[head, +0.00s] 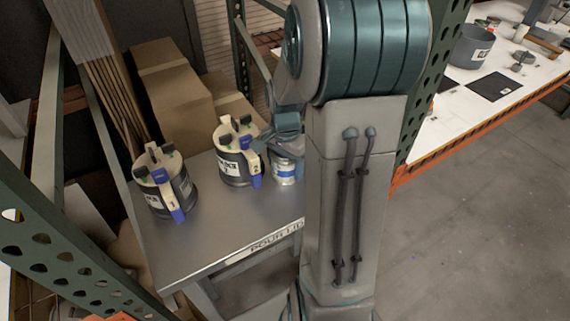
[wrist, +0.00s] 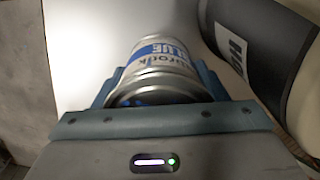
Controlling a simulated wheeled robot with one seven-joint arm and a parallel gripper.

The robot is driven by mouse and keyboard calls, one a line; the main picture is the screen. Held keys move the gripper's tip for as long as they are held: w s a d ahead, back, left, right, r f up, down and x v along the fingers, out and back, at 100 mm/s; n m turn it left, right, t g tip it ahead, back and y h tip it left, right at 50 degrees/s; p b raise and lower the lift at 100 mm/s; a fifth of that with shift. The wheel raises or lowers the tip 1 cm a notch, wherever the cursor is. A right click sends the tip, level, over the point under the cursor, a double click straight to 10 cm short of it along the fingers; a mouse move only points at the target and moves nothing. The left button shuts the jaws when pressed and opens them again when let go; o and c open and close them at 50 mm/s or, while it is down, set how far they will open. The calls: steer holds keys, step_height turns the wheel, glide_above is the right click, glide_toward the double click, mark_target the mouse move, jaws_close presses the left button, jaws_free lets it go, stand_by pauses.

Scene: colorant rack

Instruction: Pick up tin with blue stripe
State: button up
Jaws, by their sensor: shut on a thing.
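The tin with the blue stripe (head: 285,172) stands on the grey metal table (head: 225,228), just right of a dark canister. It is a silver tin with a white label, and its right side is hidden behind my arm in the head view. In the wrist view the tin (wrist: 160,62) lies between the two fingers, with the word "BLUE" on its stripe. My gripper (wrist: 160,88) is shut on the tin near its rim. In the head view the gripper (head: 284,140) is partly hidden by my arm. I cannot tell whether the tin's base touches the table.
Two dark canisters with cream lids and blue handles, one at the left (head: 163,185) and one in the middle (head: 238,155), stand on the table. The middle one is close beside the tin. Cardboard boxes (head: 172,92) are behind. Green perforated posts (head: 60,245) frame the table. Its front is clear.

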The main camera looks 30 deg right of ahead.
steer(key=shift+r, duration=0.15)
step_height(320, 180, up, 18)
steer(key=shift+f, duration=0.2)
stand_by(1.3)
